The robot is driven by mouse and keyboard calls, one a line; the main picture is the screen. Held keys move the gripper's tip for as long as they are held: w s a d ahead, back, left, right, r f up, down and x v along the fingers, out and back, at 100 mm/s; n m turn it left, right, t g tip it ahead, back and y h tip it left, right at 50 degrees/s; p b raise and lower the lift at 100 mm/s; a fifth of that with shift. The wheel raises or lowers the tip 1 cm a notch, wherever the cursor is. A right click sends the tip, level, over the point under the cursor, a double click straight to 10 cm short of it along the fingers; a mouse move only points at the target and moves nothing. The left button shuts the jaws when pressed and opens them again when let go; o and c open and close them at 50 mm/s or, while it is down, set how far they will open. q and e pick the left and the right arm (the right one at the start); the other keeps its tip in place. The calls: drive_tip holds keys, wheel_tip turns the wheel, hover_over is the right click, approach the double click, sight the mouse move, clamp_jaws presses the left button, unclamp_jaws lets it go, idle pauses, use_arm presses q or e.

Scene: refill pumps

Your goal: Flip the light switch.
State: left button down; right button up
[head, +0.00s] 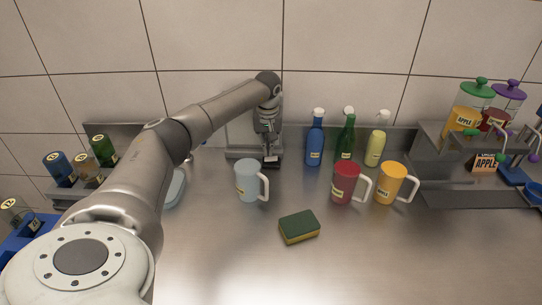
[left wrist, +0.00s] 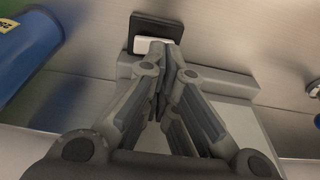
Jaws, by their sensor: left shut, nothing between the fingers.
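The light switch is a dark plate with a white rocker (left wrist: 148,45), at the top middle of the left wrist view. In the head view a small dark and white piece (head: 271,159), apparently the same switch, sits at the back of the counter below my left gripper. My left gripper (head: 268,144) points down there, shut and empty. In the left wrist view its closed fingertips (left wrist: 160,52) meet right at the white rocker and cover part of it. I cannot tell whether they touch it. My right gripper is not in view.
A light blue mug (head: 247,181) stands just in front of my left gripper. A blue bottle (head: 314,140) stands to its right, with a red mug (head: 344,183) and yellow mug (head: 389,184) farther right. A sponge (head: 299,227) lies on the counter. The front counter is mostly clear.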

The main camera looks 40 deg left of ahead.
sight(268, 159)
use_arm(q)
drive_tip(key=shift+r+p, duration=1.45)
drive_tip(key=shift+r, duration=0.7)
drive_tip(key=shift+f, duration=0.15)
